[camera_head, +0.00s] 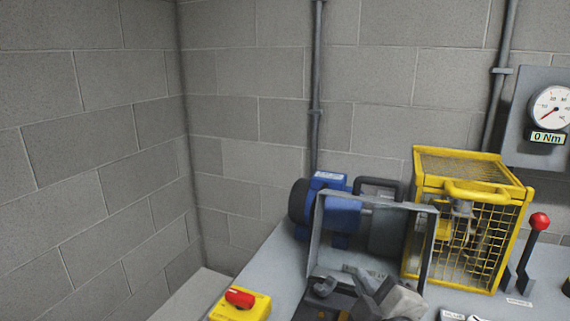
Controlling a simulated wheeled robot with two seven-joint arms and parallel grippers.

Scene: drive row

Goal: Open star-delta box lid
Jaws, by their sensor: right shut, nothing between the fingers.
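A grey, open-framed piece (429,245) stands upright in front of a blue motor (341,212). It may be the star-delta box lid, but I cannot read a label that confirms it. Dark parts at its foot, near the bottom edge, are partly hidden by my right gripper (371,285). My right gripper is shut and empty, low in front of the frame; I cannot tell whether it touches anything. My left gripper is not in view.
A yellow mesh guard (466,241) stands to the right, beside a red-knobbed lever (540,222). A yellow box with a red switch (239,299) is at the lower left. A dial gauge (550,108) reading 0 Nm is on the wall. Grey block walls close the back and left.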

